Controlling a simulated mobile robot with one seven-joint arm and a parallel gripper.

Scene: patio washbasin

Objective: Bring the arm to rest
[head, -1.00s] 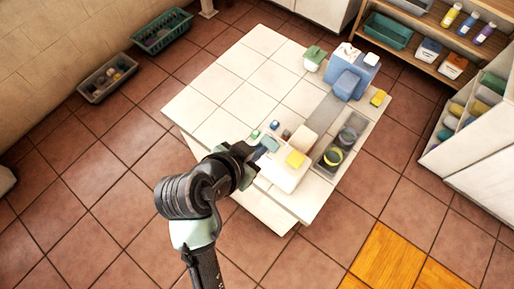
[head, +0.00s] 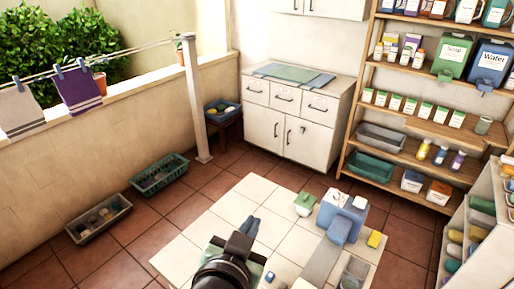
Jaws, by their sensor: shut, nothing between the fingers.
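My gripper (head: 249,225) shows at the bottom middle of the head view, with its blue-grey fingers together and nothing between them. It lies in the picture over the left part of the white tiled table (head: 205,228). Its height above the tiles is hard to judge. My dark arm below it hides the near part of the table.
On the table's right stand a green-lidded container (head: 304,204), a blue-and-white dispenser (head: 341,215), a yellow block (head: 376,239) and a grey tray, partly cut off. Baskets (head: 159,174) lie on the floor at left. A cabinet (head: 295,118) and shelves (head: 425,130) stand behind.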

